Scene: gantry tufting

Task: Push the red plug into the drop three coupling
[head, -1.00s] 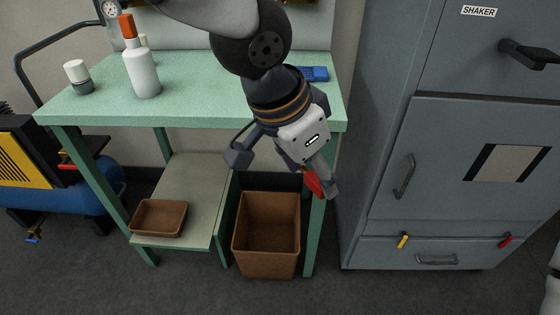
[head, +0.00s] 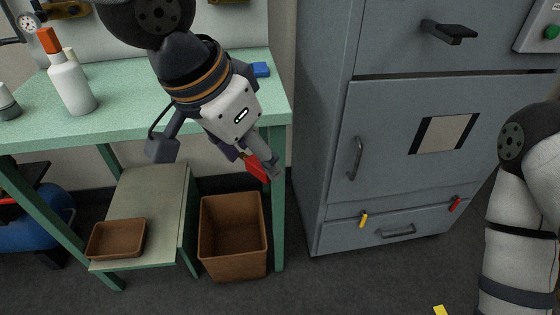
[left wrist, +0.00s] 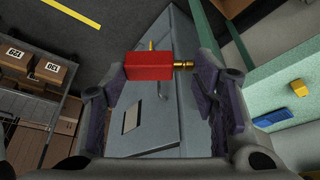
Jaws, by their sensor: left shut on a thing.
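My left gripper (head: 262,162) hangs in front of the right end of the green bench, above the brown bin. It is shut on the red plug (head: 256,169), which is partly hidden by a finger. In the left wrist view the red plug (left wrist: 155,73) is a red block between the fingers. Its brass tip (left wrist: 183,66) points right in that picture. I cannot make out the drop three coupling in either view. My right arm shows at the right edge of the head view, but its gripper is out of the picture.
The green bench (head: 130,123) holds an orange-capped bottle (head: 72,86) and a blue object (head: 261,69). A brown bin (head: 232,240) and a brown tray (head: 116,239) are below. A grey cabinet (head: 335,135) stands to the right. Boxes (left wrist: 48,72) show in the left wrist view.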

